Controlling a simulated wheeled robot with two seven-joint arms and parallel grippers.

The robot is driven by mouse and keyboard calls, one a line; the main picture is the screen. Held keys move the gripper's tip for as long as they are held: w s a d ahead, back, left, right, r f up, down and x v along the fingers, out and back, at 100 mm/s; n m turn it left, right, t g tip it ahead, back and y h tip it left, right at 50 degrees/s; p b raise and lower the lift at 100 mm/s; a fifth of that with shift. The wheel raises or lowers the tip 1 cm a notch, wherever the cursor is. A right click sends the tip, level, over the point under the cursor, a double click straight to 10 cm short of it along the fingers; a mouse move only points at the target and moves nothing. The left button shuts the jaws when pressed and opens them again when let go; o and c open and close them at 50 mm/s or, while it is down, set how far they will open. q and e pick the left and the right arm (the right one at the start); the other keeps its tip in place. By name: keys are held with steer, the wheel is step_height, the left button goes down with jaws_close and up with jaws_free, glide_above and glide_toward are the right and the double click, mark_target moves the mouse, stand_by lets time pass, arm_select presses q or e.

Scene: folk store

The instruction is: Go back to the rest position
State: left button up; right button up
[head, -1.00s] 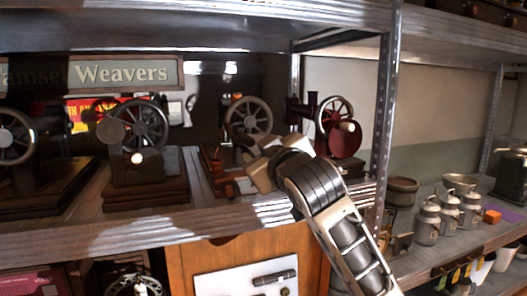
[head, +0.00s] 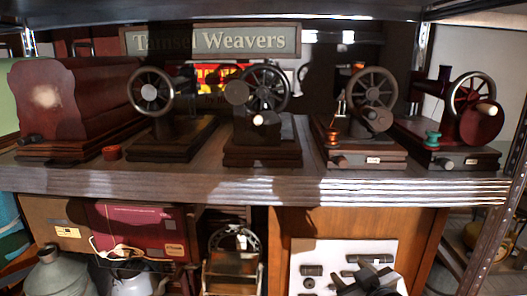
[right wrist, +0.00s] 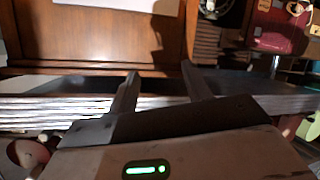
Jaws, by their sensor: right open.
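My right gripper (head: 368,274) shows at the bottom edge of the head view, low in front of the white panel (head: 340,255) on the wooden cabinet. In the right wrist view its two dark fingers (right wrist: 158,78) are apart, with nothing between them. Most of my right arm is out of the head view. My left gripper is in neither view.
The shelf board (head: 250,186) carries several old machines with wheels, such as the red one (head: 478,120), and a dark wooden case (head: 48,100). A green spool (head: 432,138) stands at the right. A metal upright (head: 500,225) rises at the right edge.

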steer(key=s+a+f+m+g, duration=0.2)
steer(key=s+f+g, duration=0.1)
steer(key=s+f, duration=1.7)
steer(key=s, duration=0.2)
steer(key=shift+s+a+f+m+g+y, duration=0.3)
steer(key=shift+s+a+f+g+y, duration=0.1)
